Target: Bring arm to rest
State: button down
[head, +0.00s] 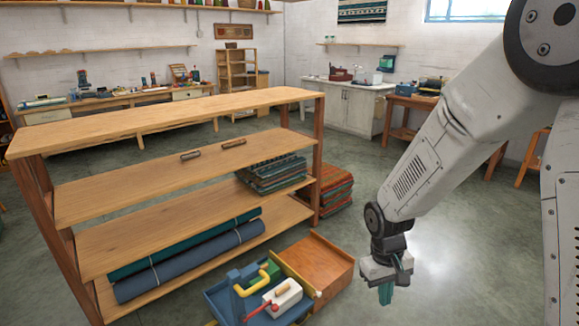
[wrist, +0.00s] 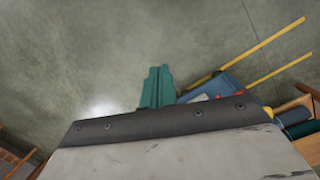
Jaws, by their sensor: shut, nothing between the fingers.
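My gripper (head: 386,292) hangs at the end of my arm, at the lower right of the head view, pointing down over the floor. Its teal fingers are shut together with nothing between them. In the wrist view the shut fingers (wrist: 158,88) stand out against the bare grey floor. The gripper is to the right of the wooden shelf unit (head: 170,118) and apart from it. My arm is bent down from the upper right of the head view.
A blue bin (head: 222,302) with tools and a wooden box (head: 318,262) stand on the floor left of my gripper. Folded textiles (head: 335,190) are stacked beside the shelf. Rolled cloths (head: 190,262) lie on its bottom board.

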jog(key=s+d+r+m+t, duration=0.1)
jog(key=s+d+r, duration=0.1)
jog(key=s+r, duration=0.8)
jog(key=s+d+r+m+t+y, duration=0.1)
jog(key=s+d+r+m+t, duration=0.1)
jog(key=s+r, duration=0.9)
jog(key=shift+s+r, duration=0.3)
jog(key=shift+r, duration=1.1)
jog(key=shift+d, duration=0.1)
